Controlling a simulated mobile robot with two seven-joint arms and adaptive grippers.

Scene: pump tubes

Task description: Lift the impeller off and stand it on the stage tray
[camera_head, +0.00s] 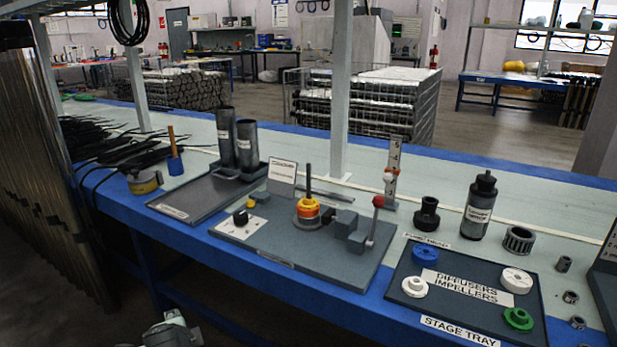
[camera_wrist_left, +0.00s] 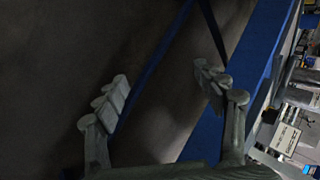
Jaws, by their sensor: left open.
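The impeller appears to be the orange ring (camera_head: 307,207) around an upright dark rod (camera_head: 308,182) on the grey fixture board (camera_head: 335,262); a yellow part sits with it, and I cannot tell their exact boundary. The stage tray (camera_head: 408,306) is a dark, flat tray at the right, with blue, white and green discs on it. My left gripper (camera_wrist_left: 165,88) is open in the left wrist view, with nothing between its fingers, over the floor and the blue bench frame. A grey part of my arm shows at the bottom of the head view, well short of the fixture. My right gripper is not in view.
On the fixture are grey blocks (camera_head: 346,226), a red-knobbed lever (camera_head: 375,215) and a sign (camera_head: 282,178). A dark tray (camera_head: 195,198) with two grey tubes stands left. A black bottle (camera_head: 479,207) and rings stand behind the stage tray. A rack post (camera_head: 341,90) rises behind.

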